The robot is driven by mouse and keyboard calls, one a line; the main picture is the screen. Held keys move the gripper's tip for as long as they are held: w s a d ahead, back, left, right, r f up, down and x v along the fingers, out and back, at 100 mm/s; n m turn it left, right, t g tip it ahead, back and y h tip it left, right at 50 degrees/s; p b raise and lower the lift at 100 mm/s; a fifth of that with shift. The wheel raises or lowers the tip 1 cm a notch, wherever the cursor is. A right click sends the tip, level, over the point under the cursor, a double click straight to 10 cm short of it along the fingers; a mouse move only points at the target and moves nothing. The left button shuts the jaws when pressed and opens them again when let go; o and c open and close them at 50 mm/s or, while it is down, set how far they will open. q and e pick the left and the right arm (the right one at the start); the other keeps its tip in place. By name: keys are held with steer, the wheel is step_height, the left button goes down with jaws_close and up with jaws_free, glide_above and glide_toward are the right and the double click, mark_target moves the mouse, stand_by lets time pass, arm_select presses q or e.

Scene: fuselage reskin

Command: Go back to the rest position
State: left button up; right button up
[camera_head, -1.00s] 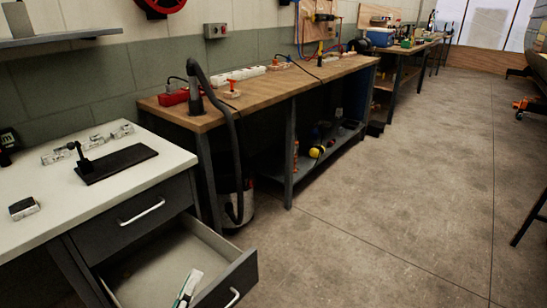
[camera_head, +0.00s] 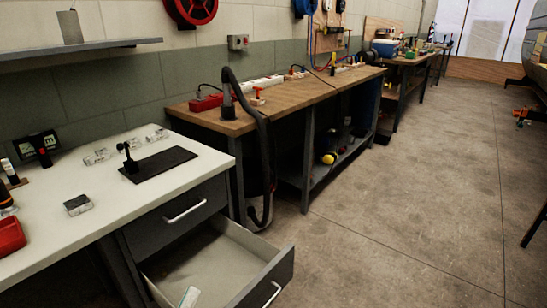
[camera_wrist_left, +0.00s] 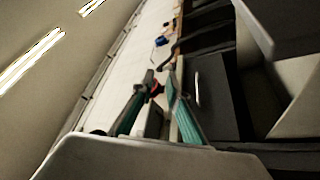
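My left gripper (camera_head: 188,297) shows only as a small pale and teal fingertip at the bottom edge of the head view, in front of the pulled-out drawer (camera_head: 262,285). In the left wrist view its two teal fingers (camera_wrist_left: 161,84) stand apart, with nothing visibly held between them. The white counter and the dark cabinet front (camera_wrist_left: 212,90) show beyond them. My right gripper is in neither view.
The white-topped cabinet (camera_head: 105,215) carries a black plate with a stand (camera_head: 160,166), a small grey-black block (camera_head: 77,205) and a red tray (camera_head: 10,236). A wooden workbench (camera_head: 290,103) with a hose stands behind.

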arm_select(q)
steer(key=s+f+m+g+y+p, duration=0.1)
steer(key=s+f+m+g+p, duration=0.1)
steer(key=s, duration=0.6)
steer(key=s+a+f+m+g+y+p, duration=0.1)
steer(key=s+f+m+g+y+p, duration=0.1)
steer(key=s+p, duration=0.5)
steer(key=s+a+f+m+g+y+p, duration=0.1)
steer(key=s+f+m+g+p, duration=0.2)
steer(key=s, duration=0.6)
steer(key=m+g+p, duration=0.2)
steer(key=m+g, duration=0.1)
steer(key=m, duration=0.1)
steer(key=shift+s+f+m+p, duration=0.3)
steer(key=shift+s+f+p, duration=0.05)
steer(key=shift+f, duration=0.05)
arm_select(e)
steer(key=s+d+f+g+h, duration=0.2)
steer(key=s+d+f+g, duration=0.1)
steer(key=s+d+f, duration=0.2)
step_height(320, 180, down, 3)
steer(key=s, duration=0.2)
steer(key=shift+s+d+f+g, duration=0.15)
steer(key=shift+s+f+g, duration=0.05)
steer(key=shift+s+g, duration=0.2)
